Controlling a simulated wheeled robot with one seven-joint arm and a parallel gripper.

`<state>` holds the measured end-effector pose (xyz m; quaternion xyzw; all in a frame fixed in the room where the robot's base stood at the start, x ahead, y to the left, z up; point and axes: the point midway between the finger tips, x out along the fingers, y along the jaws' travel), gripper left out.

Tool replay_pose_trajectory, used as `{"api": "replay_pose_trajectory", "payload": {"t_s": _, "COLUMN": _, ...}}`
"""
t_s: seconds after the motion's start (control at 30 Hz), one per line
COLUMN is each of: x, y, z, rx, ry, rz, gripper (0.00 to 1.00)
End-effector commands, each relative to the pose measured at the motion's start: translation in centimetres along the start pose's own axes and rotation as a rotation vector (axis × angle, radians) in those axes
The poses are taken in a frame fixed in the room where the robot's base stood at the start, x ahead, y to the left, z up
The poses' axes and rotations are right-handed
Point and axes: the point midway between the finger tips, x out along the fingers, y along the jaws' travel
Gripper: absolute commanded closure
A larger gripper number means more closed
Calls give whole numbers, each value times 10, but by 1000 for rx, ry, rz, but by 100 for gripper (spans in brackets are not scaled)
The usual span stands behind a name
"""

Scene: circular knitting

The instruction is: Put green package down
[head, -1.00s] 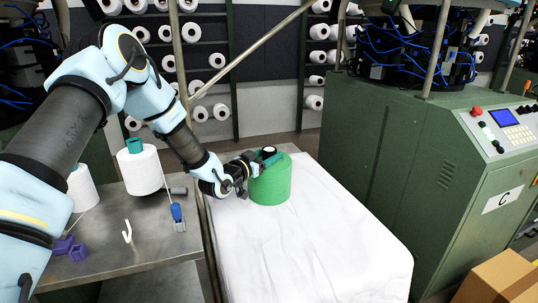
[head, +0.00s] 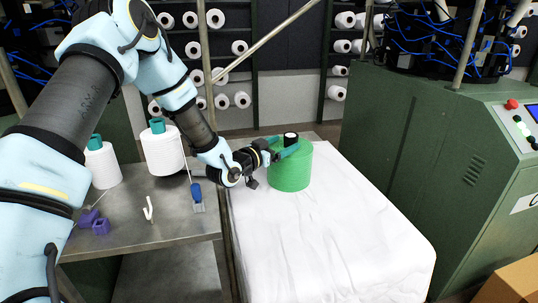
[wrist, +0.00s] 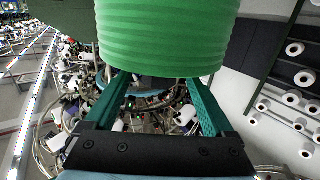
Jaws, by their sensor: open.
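The green package (head: 290,172), a ribbed cone of yarn, stands upright on the white-covered surface (head: 320,240) near its far left corner. A dark core with a pale top (head: 291,138) sticks out of it. My gripper (head: 285,148) comes in from the left at the height of the package's top, close to the core. In the wrist view, the green package (wrist: 165,35) fills the upper middle, and the two green fingers of my gripper (wrist: 158,92) are spread apart, with their tips at its near edge. Whether a finger touches the package cannot be told.
A metal table (head: 150,205) on the left holds two white cones (head: 163,150), purple blocks (head: 97,222) and a white hook (head: 149,209). A green machine (head: 425,150) stands on the right, a cardboard box (head: 510,283) at lower right. The front of the white surface is clear.

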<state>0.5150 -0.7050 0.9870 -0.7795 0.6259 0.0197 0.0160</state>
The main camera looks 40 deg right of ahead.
Motion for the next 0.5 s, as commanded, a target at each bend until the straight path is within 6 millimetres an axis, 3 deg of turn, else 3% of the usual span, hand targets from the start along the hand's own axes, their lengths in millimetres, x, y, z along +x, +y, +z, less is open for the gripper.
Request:
{"api": "replay_pose_trajectory", "payload": {"t_s": 0.23, "x": -52, "y": -1, "z": 4, "rx": 1, "ry": -1, "rz": -2, "gripper": 12}}
{"api": "replay_pose_trajectory", "payload": {"t_s": 0.5, "x": -78, "y": 0, "z": 1, "rx": 0, "ry": 0, "rz": -1, "gripper": 12}}
